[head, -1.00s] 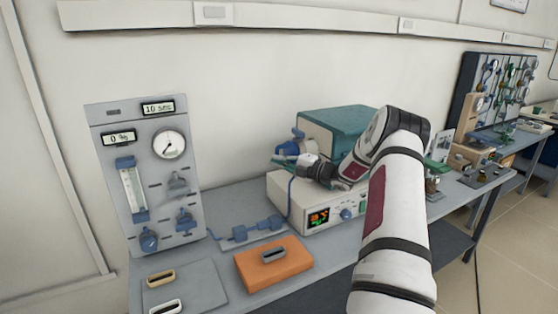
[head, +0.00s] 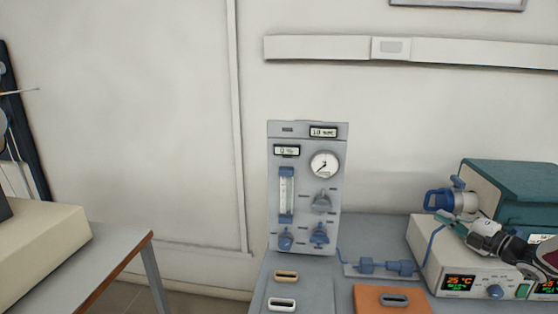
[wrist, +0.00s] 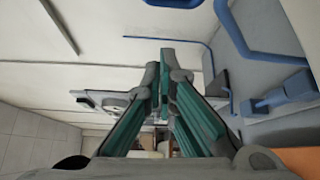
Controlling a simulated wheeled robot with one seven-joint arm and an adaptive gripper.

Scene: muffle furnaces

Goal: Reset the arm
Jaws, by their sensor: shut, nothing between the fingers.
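My gripper (head: 447,221) is at the right of the head view, in front of the furnace's blue round fitting (head: 452,198) and above the white control box. In the wrist view its teal-padded fingers (wrist: 160,66) are together with nothing between them. Part of my dark wrist and white arm shows at the right edge of the head view; the rest of the arm is out of the frame. Whether the fingers touch the blue fitting cannot be told.
The teal-topped furnace (head: 518,188) and white control box (head: 465,260) stand close around my gripper. A grey gauge panel (head: 306,225), blue tube fittings (head: 385,267) and an orange block (head: 375,303) are to the left. Another bench (head: 105,255) stands at far left, across a floor gap.

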